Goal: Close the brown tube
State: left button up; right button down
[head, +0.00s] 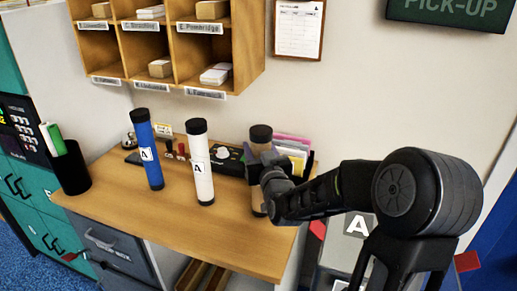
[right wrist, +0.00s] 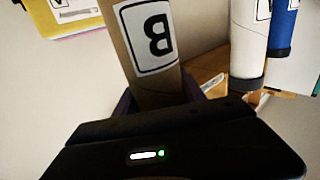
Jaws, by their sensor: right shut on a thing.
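The brown tube (head: 262,151) stands upright near the right end of the wooden counter. A dark cap (head: 261,133) shows at its top; I cannot tell how firmly it sits. My right gripper (head: 263,176) is shut around the tube's middle and hides part of it. In the right wrist view the brown tube (right wrist: 150,50), with its "B" label, lies between the fingers (right wrist: 160,100); its ends are out of that view. My left gripper is not in view.
A white tube (head: 200,165) and a blue tube (head: 148,150) with black caps stand to the left on the counter (head: 180,225). A black pen cup (head: 71,168) is at the far left. Card holders (head: 292,150) stand behind the brown tube. Wooden pigeonholes (head: 190,48) hang above.

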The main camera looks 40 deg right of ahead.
jog(key=shift+f, duration=0.2)
jog(key=shift+f, duration=0.2)
jog(key=c, duration=0.7)
grip_release()
jog(key=shift+r, duration=0.1)
